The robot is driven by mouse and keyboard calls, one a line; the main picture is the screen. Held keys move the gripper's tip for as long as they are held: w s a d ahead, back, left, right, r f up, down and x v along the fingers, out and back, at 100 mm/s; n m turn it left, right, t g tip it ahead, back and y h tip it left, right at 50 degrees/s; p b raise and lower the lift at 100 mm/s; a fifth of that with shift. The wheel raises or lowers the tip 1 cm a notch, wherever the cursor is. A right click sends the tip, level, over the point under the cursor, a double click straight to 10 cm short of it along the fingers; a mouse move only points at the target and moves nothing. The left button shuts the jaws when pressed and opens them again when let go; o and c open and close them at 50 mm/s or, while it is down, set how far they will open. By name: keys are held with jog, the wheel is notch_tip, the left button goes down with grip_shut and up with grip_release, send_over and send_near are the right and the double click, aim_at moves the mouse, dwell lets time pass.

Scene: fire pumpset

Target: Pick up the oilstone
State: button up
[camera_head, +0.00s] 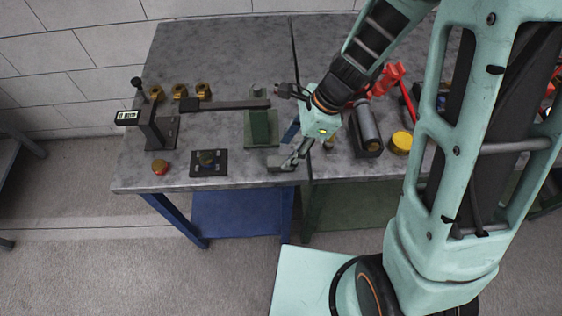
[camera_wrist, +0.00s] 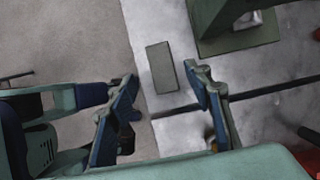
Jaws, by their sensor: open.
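The oilstone looks to be a plain grey-green rectangular block (camera_wrist: 161,67) lying flat on the bench near its front edge. In the head view, a grey block (camera_head: 279,161) by the front edge appears to be the same one, partly behind a finger. My gripper (camera_wrist: 160,75) is open and empty, its two fingers spread wide to either side of the block in the wrist view. The block seems to lie beyond the fingertips, not touched. In the head view my gripper (camera_head: 284,128) hangs over the bench near the seam; its exact height is unclear.
A green stand (camera_head: 259,128) is close behind the block. A dark fixture (camera_head: 209,162), a round red-brown item (camera_head: 160,167) and a black digital-readout tool (camera_head: 128,117) are to the left. A grey cylinder (camera_head: 366,125) and yellow lid (camera_head: 401,142) are to the right.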

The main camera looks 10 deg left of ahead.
aim_at(282, 160)
jog(key=x, duration=0.4)
jog(key=shift+w+d+f+b, duration=0.15)
jog(key=shift+d+f+b, duration=0.05)
jog(key=shift+d+b, duration=0.1)
jog(key=shift+a+f, duration=0.3)
jog(key=shift+f, duration=0.2)
jog(key=shift+c, duration=0.4)
grip_shut()
